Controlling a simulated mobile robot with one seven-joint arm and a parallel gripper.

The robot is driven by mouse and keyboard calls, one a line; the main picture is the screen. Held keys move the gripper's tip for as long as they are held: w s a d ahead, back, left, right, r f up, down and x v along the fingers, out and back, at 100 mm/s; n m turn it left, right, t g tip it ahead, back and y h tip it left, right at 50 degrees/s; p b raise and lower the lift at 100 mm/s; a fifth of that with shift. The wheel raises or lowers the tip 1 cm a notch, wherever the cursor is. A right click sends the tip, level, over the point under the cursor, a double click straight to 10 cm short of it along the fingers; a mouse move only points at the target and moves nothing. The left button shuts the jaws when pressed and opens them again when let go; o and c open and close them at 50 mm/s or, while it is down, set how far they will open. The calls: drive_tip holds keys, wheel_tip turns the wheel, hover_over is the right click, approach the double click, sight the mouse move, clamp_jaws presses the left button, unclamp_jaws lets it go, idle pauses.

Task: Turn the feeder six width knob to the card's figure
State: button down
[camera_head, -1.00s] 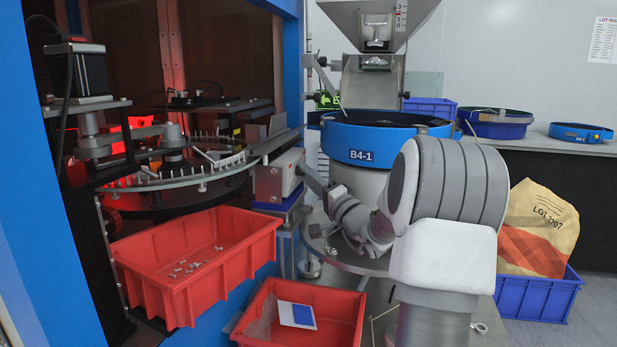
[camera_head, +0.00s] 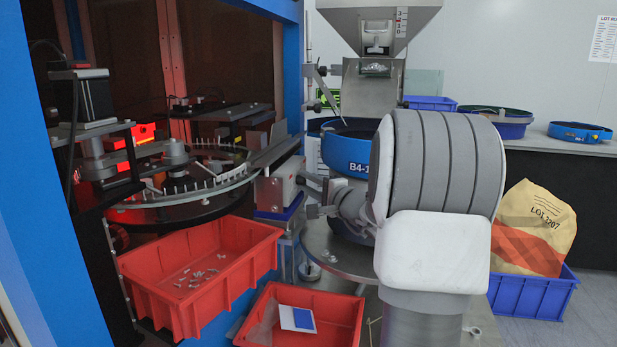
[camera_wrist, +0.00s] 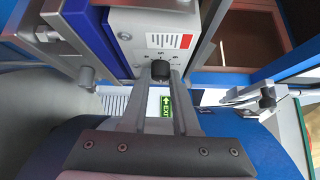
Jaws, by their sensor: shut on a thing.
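In the wrist view, a small black knob (camera_wrist: 160,68) stands out from the white face of a feeder control box (camera_wrist: 150,22). Small dark marks surround the knob. My gripper (camera_wrist: 161,76) has its two fingers on either side of the knob and is shut on it. The knob's pointer and setting are too small to read. In the head view the box (camera_head: 277,187) is beside the round sorter table, and my arm hides much of the gripper.
Two red bins (camera_head: 205,270) (camera_head: 335,308) stand below the sorter; the nearer one holds a white and blue card (camera_head: 297,317). The blue bowl marked B4-1 (camera_head: 347,152) is close behind my wrist. A hopper (camera_head: 377,20) hangs above. A blue crate (camera_head: 533,292) stands right.

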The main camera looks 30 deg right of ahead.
drive_tip(key=shift+r+m+g+p, duration=0.15)
drive_tip(key=shift+m+g+p, duration=0.25)
drive_tip(key=shift+p, duration=0.1)
drive_tip(key=c, duration=0.7)
unclamp_jaws()
drive_tip(key=shift+o, duration=0.2)
drive_tip(key=s+r, duration=0.1)
drive_tip(key=s, duration=1.6)
drive_tip(key=shift+s+d+r, duration=0.15)
drive_tip(key=shift+s+r, duration=0.05)
drive_tip(key=shift+r, duration=0.15)
